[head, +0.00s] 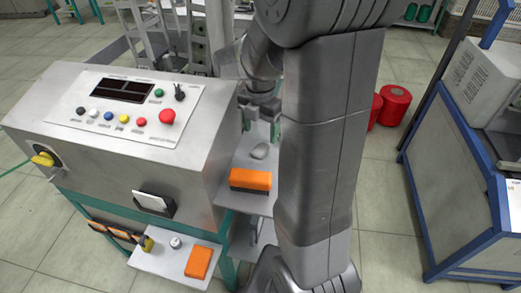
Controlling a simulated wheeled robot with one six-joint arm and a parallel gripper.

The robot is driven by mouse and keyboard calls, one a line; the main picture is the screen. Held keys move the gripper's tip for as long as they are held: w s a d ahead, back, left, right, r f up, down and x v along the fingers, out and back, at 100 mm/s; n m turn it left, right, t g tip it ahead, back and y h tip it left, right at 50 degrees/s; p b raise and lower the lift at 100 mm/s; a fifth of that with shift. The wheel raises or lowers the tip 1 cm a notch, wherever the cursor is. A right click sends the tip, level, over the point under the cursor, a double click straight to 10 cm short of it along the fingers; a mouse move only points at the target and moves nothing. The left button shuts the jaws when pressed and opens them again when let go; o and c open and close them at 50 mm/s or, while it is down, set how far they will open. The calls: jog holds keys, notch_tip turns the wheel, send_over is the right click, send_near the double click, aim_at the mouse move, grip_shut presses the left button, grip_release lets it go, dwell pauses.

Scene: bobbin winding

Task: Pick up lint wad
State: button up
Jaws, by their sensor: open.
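A small pale grey lump, which looks like the lint wad (259,151), lies on a metal side shelf (241,202) beside the control cabinet. My gripper (259,118) is above and behind it in the picture, partly covered by my own arm. The gripper is open, and nothing shows between its jaws. The wad is apart from the gripper, as far as this one view shows.
An orange block (250,180) lies just in front of the wad. The control cabinet (110,120) stands close on the left. A lower shelf (160,262) holds another orange block (198,262). Red spools (395,104) and a blue-framed bench (455,190) are at right.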

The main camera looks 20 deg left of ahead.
aim_at(261, 148)
jog(key=shift+w+f, duration=0.15)
jog(key=shift+f, duration=1.6)
jog(key=shift+w+f, duration=0.1)
jog(key=shift+f, duration=1.65)
jog(key=shift+c, duration=0.2)
jog(key=c, duration=1)
